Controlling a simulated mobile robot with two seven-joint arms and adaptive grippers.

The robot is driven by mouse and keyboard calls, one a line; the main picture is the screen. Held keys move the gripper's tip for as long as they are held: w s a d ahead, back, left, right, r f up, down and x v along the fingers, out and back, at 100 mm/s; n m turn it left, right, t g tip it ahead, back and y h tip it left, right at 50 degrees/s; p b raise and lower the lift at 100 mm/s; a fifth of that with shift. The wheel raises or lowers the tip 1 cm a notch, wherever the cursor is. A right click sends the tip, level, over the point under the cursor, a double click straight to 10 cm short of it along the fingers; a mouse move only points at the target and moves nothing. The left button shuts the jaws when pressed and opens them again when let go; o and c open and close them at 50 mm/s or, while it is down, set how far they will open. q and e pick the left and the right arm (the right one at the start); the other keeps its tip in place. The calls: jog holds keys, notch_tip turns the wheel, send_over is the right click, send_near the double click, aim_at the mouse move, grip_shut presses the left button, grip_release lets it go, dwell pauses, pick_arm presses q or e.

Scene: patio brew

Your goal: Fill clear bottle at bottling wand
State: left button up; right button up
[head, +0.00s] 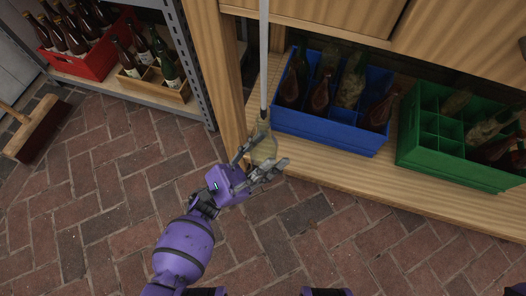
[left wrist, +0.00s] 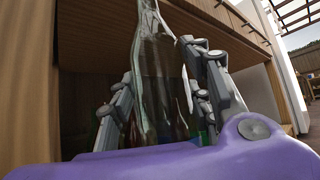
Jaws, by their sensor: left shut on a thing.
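My left gripper (head: 266,166) is shut on a clear glass bottle (head: 264,148) in front of the wooden bench. In the left wrist view the bottle (left wrist: 158,75) stands roughly upright between the fingers, its neck running out of the top of the picture. The bottling wand (head: 263,60) is a thin grey tube hanging from above with a dark lower end. That end meets the bottle's top in the head view; I cannot tell whether it is inside the neck. No liquid level is clear in the bottle. My right gripper is not in view.
A blue crate (head: 328,136) and a green crate (head: 455,172) with bottles stand on the bench's low shelf (head: 400,198). A red crate (head: 92,66) and a wooden box (head: 150,92) of bottles are at upper left. A broom (head: 36,128) lies left. Brick floor is clear.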

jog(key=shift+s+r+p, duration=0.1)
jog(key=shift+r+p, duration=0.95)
jog(key=shift+p, duration=0.15)
dwell(0.3)
